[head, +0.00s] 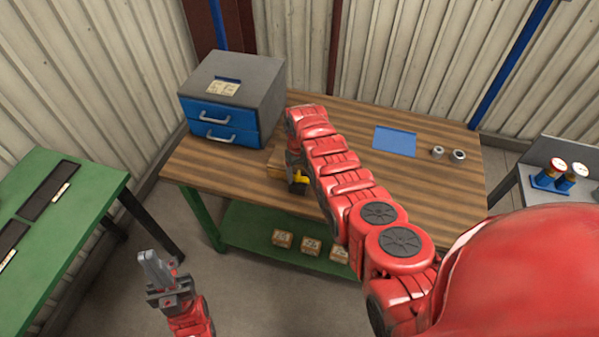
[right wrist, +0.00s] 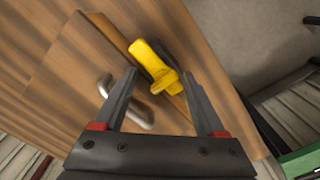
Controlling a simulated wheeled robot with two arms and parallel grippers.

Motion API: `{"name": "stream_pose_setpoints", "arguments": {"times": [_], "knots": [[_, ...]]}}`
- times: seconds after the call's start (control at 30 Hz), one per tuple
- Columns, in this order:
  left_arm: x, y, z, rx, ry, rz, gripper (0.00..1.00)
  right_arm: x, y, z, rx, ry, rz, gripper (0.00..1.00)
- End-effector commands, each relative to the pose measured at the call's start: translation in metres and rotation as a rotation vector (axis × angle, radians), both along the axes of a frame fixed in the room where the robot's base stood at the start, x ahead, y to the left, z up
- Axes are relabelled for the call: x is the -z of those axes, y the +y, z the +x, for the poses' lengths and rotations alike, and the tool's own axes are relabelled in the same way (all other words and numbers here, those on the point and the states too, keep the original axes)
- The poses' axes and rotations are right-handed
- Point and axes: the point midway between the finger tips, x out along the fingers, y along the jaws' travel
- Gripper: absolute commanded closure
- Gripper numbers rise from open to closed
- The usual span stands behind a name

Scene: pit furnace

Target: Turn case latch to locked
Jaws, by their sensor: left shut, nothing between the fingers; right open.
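The wooden case (head: 276,170) sits at the front edge of the wooden workbench, largely hidden by my right arm. A yellow case latch (right wrist: 152,62) on a dark mount shows in the right wrist view, and a bit of the yellow shows in the head view (head: 301,177). My right gripper (right wrist: 159,76) is open, with its fingers on either side of the latch; whether they touch it I cannot tell. A metal handle (right wrist: 138,112) lies beside the latch, partly behind the left finger. My left gripper (head: 155,268) is shut and empty, low over the floor.
A grey cabinet with blue drawers (head: 225,125) stands on the bench's left. A blue mat (head: 394,141) and two metal nuts (head: 447,154) lie at the right. Small boxes (head: 310,245) sit on the green lower shelf. A green table (head: 75,235) stands at the left.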

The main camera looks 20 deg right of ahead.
Motion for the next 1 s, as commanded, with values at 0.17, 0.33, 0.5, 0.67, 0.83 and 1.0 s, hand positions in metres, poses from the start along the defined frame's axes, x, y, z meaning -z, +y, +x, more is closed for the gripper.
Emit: {"name": "stream_pose_setpoints", "arguments": {"times": [0.17, 0.33, 0.5, 0.67, 0.83, 1.0], "knots": [[0.0000, 0.0000, 0.0000, 0.000, 0.000, 0.000, 1.00, -0.0001, -0.0001, 0.0002, 0.000, -0.001, 0.000, 0.28], [0.0001, 0.0000, 0.0000, 0.000, 0.000, 0.000, 1.00, -0.0003, -0.0001, 0.0003, 0.000, -0.001, 0.000, 0.51], [0.0000, 0.0000, 0.0000, 0.000, 0.000, 0.000, 1.00, -0.0003, -0.0005, 0.0002, 0.000, 0.000, -0.001, 0.82], [0.0000, 0.0000, 0.0000, 0.000, 0.000, 0.000, 1.00, 0.0000, -0.0009, -0.0004, 0.001, 0.002, -0.001, 1.00], [0.0002, 0.0000, 0.0001, 0.000, 0.000, 0.000, 1.00, 0.0007, -0.0011, -0.0012, 0.001, 0.004, -0.002, 1.00], [0.0020, 0.0000, 0.0001, 0.000, 0.000, 0.000, 1.00, 0.0018, -0.0018, -0.0017, -0.016, 0.005, -0.002, 1.00]]}}
